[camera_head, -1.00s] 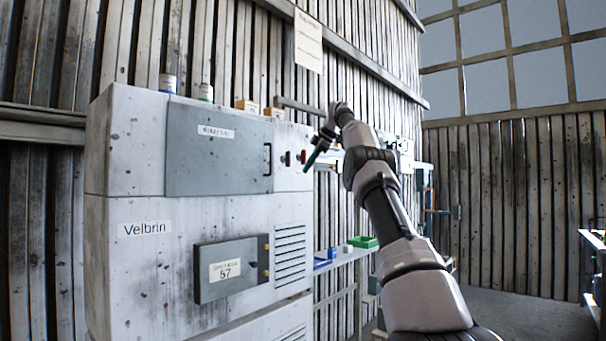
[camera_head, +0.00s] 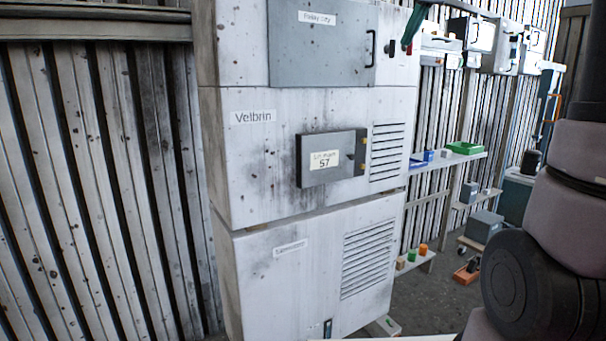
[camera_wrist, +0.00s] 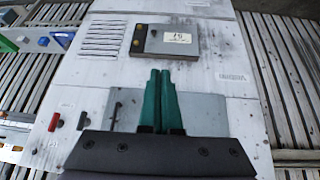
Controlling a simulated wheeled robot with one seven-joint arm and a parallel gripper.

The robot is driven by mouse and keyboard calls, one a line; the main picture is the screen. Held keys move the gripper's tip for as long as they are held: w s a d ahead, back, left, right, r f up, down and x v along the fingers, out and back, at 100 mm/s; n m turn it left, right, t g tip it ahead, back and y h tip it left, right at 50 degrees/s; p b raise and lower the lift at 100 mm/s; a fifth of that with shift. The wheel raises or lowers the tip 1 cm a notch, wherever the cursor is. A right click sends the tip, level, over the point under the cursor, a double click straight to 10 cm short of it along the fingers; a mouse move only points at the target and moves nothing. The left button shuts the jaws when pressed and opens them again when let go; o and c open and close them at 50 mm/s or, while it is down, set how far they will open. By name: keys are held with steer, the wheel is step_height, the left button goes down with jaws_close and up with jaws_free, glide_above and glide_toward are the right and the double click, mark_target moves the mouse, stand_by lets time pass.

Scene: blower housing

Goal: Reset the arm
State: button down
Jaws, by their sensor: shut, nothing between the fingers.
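My gripper (camera_wrist: 160,74) shows in the wrist view with its two green fingers side by side, shut and empty. The fingers lie in front of the upper grey door (camera_wrist: 205,110) of the housing, which appears upside down there. In the head view a dark green finger (camera_head: 412,26) shows at the top edge, right of the same grey door (camera_head: 322,45). The rest of the gripper is out of that view. My arm fills the right side of the head view.
The white Velbrin housing (camera_head: 255,185) carries a grey panel box (camera_head: 331,158) reading 57 and vents. To its right, a shelf (camera_head: 470,157) holds a green tray (camera_head: 464,148) and blue items. Orange and green pieces sit on a lower ledge. A grey box (camera_head: 484,227) stands further right.

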steer(key=s+f+m, duration=0.4)
steer(key=s+f, duration=0.5)
steer(key=s, duration=0.3)
steer(key=s+a+f+m+t, duration=0.1)
steer(key=s+f+m, duration=0.4)
steer(key=s+f, duration=0.5)
steer(key=s, duration=0.2)
steer(key=shift+s+a+f+m+h, duration=0.2)
steer(key=shift+s+a+m+h, duration=0.1)
steer(key=shift+s, duration=0.1)
